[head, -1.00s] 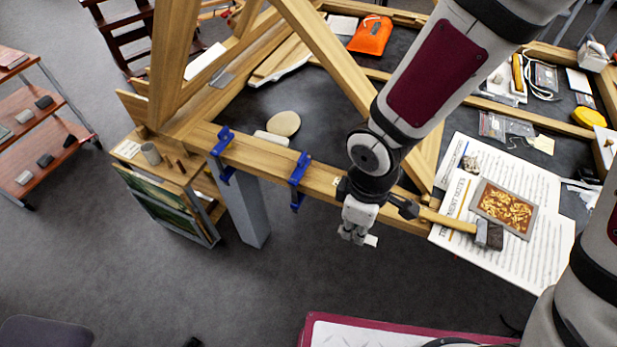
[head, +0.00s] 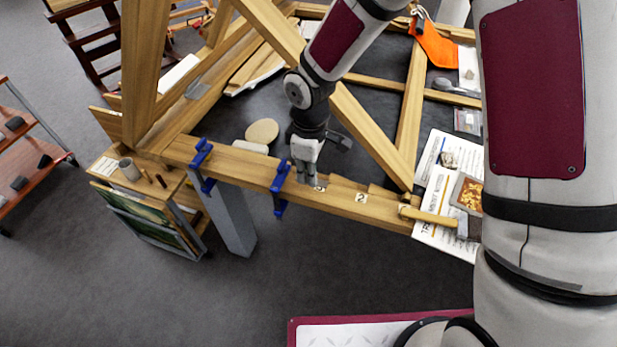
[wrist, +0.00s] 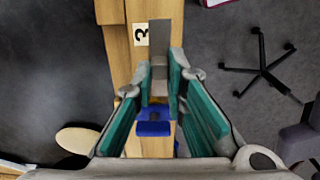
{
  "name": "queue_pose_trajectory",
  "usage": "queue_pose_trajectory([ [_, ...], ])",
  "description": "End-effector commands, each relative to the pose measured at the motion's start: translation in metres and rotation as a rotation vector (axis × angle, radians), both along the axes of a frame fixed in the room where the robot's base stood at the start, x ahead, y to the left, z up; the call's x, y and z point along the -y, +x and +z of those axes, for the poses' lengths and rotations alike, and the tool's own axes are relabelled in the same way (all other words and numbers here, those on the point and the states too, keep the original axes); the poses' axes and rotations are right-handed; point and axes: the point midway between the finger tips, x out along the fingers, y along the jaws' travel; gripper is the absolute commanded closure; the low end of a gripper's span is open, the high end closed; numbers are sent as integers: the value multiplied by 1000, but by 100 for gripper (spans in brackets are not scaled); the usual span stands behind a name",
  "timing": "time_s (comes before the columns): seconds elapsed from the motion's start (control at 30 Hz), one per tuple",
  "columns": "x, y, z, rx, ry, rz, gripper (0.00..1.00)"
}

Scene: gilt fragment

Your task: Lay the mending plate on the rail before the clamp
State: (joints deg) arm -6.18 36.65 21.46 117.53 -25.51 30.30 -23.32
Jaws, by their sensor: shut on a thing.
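The mending plate (wrist: 160,45) is a grey strip in the wrist view, held between my fingertips and lying along the rail beside the label "3". My gripper (wrist: 160,85) is shut on it. In the head view my gripper (head: 308,178) points down over the wooden rail (head: 340,200), just right of the nearer blue clamp (head: 280,180). The plate is mostly hidden there. The clamp also shows in the wrist view (wrist: 153,122), below the fingertips. I cannot tell whether the plate touches the rail.
A second blue clamp (head: 200,155) sits farther left on the rail. A hammer (head: 430,215) lies at the rail's right end near printed sheets (head: 440,240). A slanted timber (head: 370,135) rises behind my gripper. A pale round disc (head: 262,131) lies behind the rail.

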Motion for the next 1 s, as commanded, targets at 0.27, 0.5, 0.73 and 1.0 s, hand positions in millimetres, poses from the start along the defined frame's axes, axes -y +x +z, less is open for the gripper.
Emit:
queue_pose_trajectory([
  [0.27,-2,9,-10,-2,0,0,100],
  [0.5,-1,9,-36,-2,-2,1,100],
  [0.73,-1,10,-36,1,0,0,100],
  [1.0,-1,9,-39,0,-1,0,67],
])
